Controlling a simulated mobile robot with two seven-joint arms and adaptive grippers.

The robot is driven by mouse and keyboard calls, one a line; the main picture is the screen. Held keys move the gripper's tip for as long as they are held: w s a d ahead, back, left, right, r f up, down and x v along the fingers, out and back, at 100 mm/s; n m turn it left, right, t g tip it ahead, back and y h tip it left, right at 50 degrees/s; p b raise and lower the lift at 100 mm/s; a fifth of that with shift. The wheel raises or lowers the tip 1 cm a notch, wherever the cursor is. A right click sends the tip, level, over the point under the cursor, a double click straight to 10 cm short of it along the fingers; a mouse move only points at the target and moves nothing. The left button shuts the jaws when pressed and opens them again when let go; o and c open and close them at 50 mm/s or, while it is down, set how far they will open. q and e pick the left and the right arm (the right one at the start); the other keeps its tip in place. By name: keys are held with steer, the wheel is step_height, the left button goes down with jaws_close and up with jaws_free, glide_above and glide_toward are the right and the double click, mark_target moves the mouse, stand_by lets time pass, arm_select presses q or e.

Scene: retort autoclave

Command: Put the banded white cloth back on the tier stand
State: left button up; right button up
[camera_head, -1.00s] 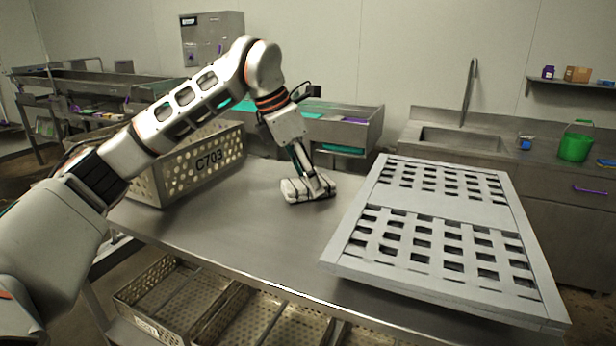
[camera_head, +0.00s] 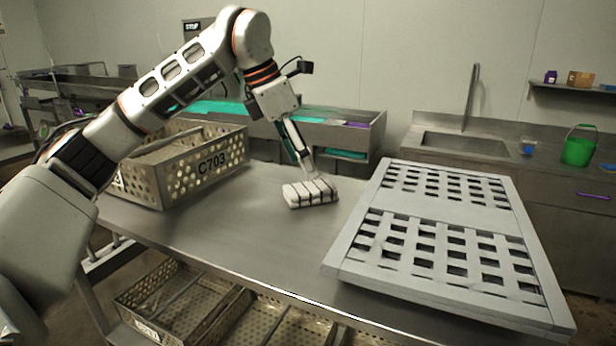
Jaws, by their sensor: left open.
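The banded white cloth (camera_head: 310,196) is a folded white bundle with dark bands. It lies on the steel table, left of the large grey lattice rack (camera_head: 432,214). I cannot tell whether this rack is the tier stand. My left gripper (camera_head: 311,175) is open, pointing down at the far side of the cloth. Its fingertips are close over the cloth's top; I cannot tell whether they touch it. My right gripper is not in view.
A perforated metal crate marked C703 (camera_head: 212,182) stands at the table's left. More perforated baskets (camera_head: 172,295) sit on a lower shelf. The steel table (camera_head: 225,232) is clear in front of the cloth. A sink counter with a green bucket (camera_head: 578,150) is behind right.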

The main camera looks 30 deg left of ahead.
arm_select(q)
steer(key=v, duration=0.6)
stand_by(0.5)
